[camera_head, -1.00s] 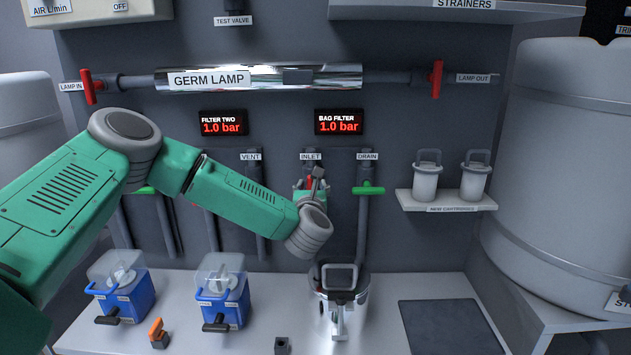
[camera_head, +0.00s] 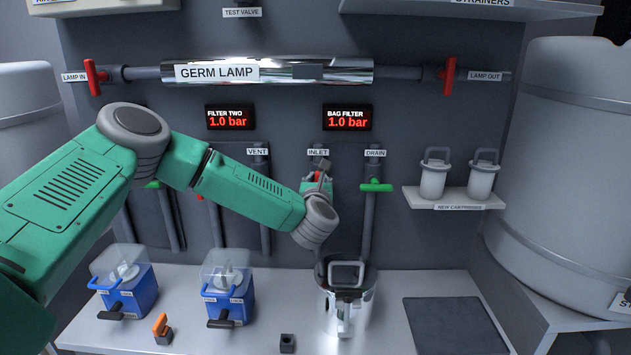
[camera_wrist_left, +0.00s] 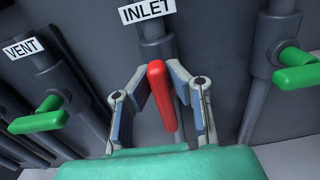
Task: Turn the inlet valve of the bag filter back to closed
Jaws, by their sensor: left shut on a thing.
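The bag filter's inlet valve has a red handle (camera_wrist_left: 161,95) under the INLET label (camera_wrist_left: 147,10) in the left wrist view. The handle runs roughly along its grey pipe, slightly tilted. My left gripper (camera_wrist_left: 163,100) is shut on this handle, with one finger on each side. In the head view the left gripper (camera_head: 317,182) is at the inlet pipe, and the red handle is mostly hidden by it. The bag filter (camera_head: 346,300) is a shiny vessel with a dark lid below. The bag filter display (camera_head: 347,118) reads 1.0 bar. My right gripper is not in view.
The green drain handle (camera_head: 376,187) sits crosswise just right of my gripper. The green vent handle (camera_wrist_left: 38,117) is to the left. Two blue boxes (camera_head: 228,300) and an orange-handled part (camera_head: 161,328) are on the bench. A cartridge shelf (camera_head: 455,199) projects at right.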

